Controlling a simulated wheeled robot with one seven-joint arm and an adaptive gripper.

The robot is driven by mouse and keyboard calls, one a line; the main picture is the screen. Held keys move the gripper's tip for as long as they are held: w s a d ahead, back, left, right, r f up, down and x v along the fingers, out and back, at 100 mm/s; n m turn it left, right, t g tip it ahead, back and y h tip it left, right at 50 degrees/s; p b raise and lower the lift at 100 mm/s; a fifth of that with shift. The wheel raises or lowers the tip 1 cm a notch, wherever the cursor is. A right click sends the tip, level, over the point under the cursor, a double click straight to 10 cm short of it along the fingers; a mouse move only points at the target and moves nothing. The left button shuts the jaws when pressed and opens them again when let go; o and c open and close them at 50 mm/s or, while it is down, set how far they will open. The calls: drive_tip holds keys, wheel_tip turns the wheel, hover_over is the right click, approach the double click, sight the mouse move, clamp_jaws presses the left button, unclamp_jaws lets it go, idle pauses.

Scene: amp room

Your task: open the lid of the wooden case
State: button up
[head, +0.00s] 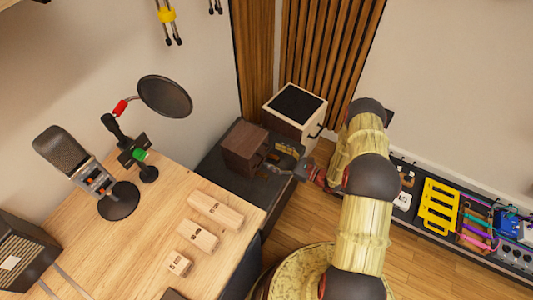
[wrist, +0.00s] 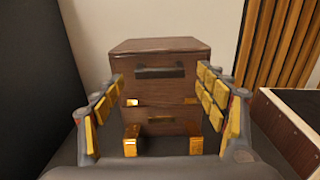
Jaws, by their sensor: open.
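The wooden case (head: 245,147) is a small dark brown box on a dark surface, beyond the light wooden table. In the wrist view the wooden case (wrist: 160,56) stands straight ahead, upright, with a dark handle or latch (wrist: 160,72) on its front. Its lid looks shut. My gripper (head: 277,165) is at the front side of the case. In the wrist view my gripper (wrist: 160,80) is open and empty, with one yellow-padded finger on each side of the case's front. I cannot tell whether the fingers touch it. The case's lower front is partly hidden.
The table (head: 170,215) holds a microphone (head: 75,165), a pop filter (head: 165,96) and light wooden blocks (head: 216,210). A pedal board (head: 440,207) lies at right. Some wooden floor (head: 310,220) is clear.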

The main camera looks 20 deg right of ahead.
sight(267, 151)
drive_tip(key=shift+b+x, duration=0.45)
drive_tip(key=shift+x, duration=1.55)
drive_tip(key=shift+c, duration=0.2)
drive_tip(key=c, duration=1.6)
drive_tip(key=shift+r, duration=0.1)
drive_tip(key=shift+c, duration=0.2)
